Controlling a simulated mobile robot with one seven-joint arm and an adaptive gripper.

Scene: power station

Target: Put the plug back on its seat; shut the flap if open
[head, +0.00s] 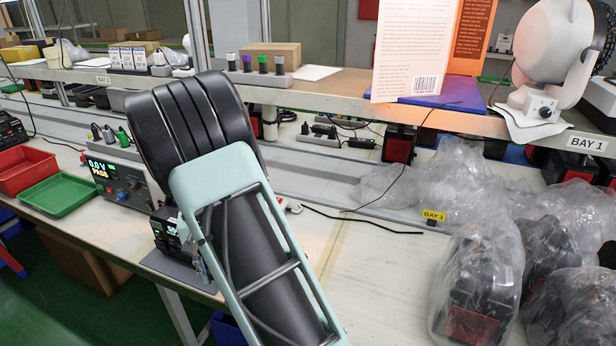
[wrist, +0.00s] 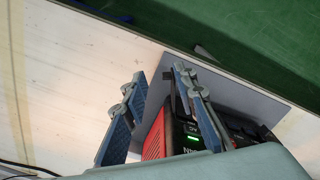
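The power station is a red and black unit (wrist: 155,138) with a small lit green light, low in the wrist view. It stands on a grey mat (wrist: 235,92). In the head view its dark front (head: 163,228) shows left of my arm, which hides the rest. My gripper (wrist: 159,75) is open over the unit, its two blue-padded fingers apart on either side of its red edge. A thin dark upright piece (wrist: 170,100) shows beside the right finger; I cannot tell whether it is the flap. I cannot make out the plug or its seat.
A tester reading 0.0 V PASS (head: 120,180) stands left of the unit, beside green (head: 60,195) and red (head: 25,170) trays. A black cable (head: 365,221) lies on the bench to the right. Bagged units (head: 475,285) crowd the right. The bench edge is close.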

